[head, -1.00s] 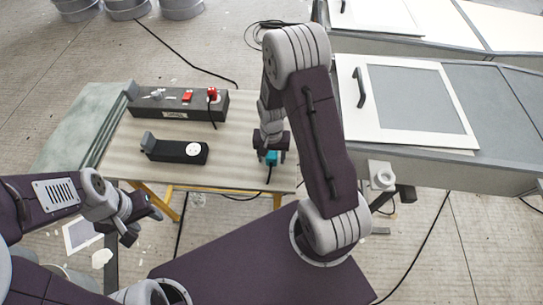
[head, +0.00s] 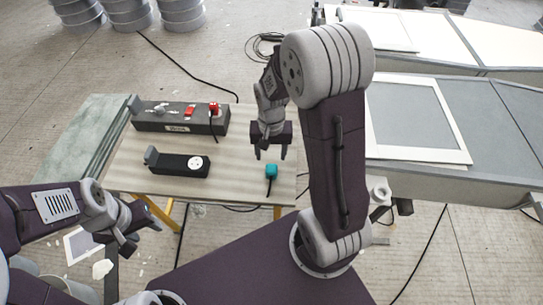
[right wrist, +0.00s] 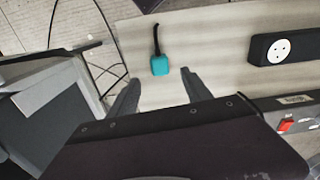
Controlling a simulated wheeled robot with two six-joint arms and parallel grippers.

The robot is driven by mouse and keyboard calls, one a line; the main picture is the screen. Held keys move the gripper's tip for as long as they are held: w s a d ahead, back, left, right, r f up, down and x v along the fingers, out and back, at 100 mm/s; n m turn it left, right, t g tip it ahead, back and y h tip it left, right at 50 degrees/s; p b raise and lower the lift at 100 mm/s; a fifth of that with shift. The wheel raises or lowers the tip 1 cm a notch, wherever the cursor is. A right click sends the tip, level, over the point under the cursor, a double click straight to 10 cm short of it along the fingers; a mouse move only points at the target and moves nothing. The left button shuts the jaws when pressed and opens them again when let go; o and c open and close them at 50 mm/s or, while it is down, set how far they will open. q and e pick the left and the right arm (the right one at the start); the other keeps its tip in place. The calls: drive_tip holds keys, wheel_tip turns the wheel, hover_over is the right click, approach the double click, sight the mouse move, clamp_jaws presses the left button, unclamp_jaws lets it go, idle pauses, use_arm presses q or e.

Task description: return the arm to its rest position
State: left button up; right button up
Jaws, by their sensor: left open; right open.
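My right gripper (head: 270,154) is open and empty above the right part of the table, just behind a teal plug (head: 271,171) in the head view. The teal plug lies on the table top with its black cord running to the front edge. In the right wrist view the plug (right wrist: 159,65) shows beyond and between the open fingers (right wrist: 157,90), apart from them. My left gripper (head: 143,229) is open and empty at the lower left, in front of the table's left side.
The table (head: 225,170) carries a black socket box (head: 178,164) and a longer dark box (head: 160,121) with a red plug (head: 213,108). A grey bench with a framed panel (head: 417,120) stands right. Metal drums (head: 128,12) stand at the back left. Cables cross the floor.

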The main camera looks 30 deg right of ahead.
drive_tip(key=s+a+r+n+t+p, duration=0.1)
drive_tip(key=s+a+r+n+p, duration=0.2)
drive_tip(key=s, duration=0.5)
wheel_tip(320, 180, up, 4)
drive_tip(key=shift+a+f+n+p, duration=0.15)
drive_tip(key=shift+a+n+p, duration=0.35)
drive_tip(key=shift+n, duration=0.6)
drive_tip(key=shift+d, duration=0.1)
